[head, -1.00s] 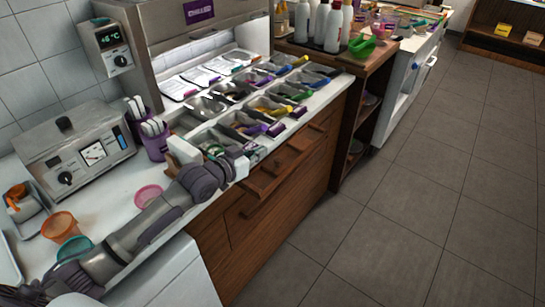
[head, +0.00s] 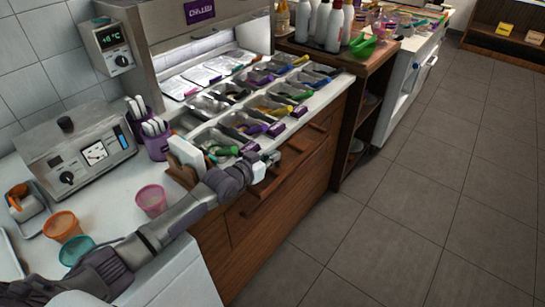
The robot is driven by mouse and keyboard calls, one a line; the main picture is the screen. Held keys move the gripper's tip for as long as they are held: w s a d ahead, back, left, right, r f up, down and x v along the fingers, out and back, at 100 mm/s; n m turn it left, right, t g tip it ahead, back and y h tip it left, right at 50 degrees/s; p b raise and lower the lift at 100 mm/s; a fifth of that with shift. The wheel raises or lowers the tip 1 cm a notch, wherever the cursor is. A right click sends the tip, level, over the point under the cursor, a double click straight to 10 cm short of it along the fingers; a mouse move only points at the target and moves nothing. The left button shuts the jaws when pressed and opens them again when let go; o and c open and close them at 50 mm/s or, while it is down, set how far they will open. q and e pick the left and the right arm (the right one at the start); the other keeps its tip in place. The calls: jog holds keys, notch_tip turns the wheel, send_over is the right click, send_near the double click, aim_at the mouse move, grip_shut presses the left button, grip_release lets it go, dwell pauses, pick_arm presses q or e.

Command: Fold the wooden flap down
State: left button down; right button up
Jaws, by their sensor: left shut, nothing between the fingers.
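The wooden flap (head: 291,159) is on the upper front of the brown wooden counter, below the topping bins. My left gripper (head: 273,158) reaches in from the lower left, across the white counter, to the flap's left part at the counter's front edge. Its fingers are shut with nothing between them. I cannot tell whether the fingertips touch the wood. My right gripper is not in view.
Topping bins with coloured scoops (head: 262,105) fill the counter behind my gripper. The tiled floor (head: 400,220) in front is clear.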

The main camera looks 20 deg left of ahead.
pick_arm(q)
jog(key=shift+f, duration=0.1)
jog(key=shift+s+d+f+m, duration=0.1)
jog(key=shift+d+f+m, duration=0.1)
jog(key=shift+m, duration=0.1)
